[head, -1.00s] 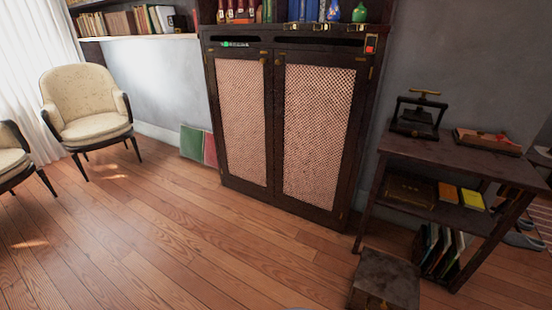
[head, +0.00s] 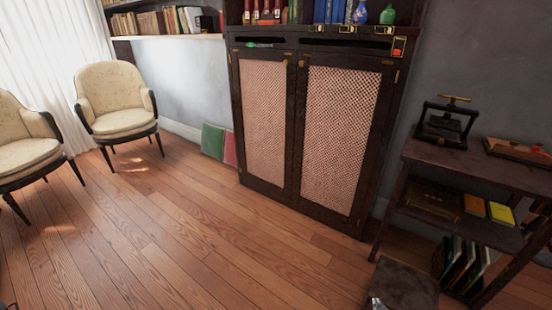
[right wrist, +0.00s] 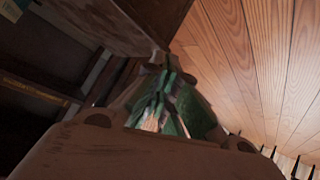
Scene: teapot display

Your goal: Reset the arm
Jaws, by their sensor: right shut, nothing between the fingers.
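My right gripper (right wrist: 166,72) shows in the right wrist view, with its fingers drawn together and nothing held between them. Greenish and pale surfaces show around the finger linkages. Beyond the fingertips are a dark wooden piece of furniture and the plank floor. In the head view only a small pale piece, perhaps of my right gripper, shows at the bottom edge by the low stool. My left gripper cannot be made out in either view.
A dark cabinet (head: 298,200) with mesh doors stands at the back. A side table (head: 470,165) with a press (head: 446,125) is at the right, and a low stool (head: 405,288) is before it. Cream armchairs (head: 115,95) stand left. The middle floor (head: 190,235) is clear.

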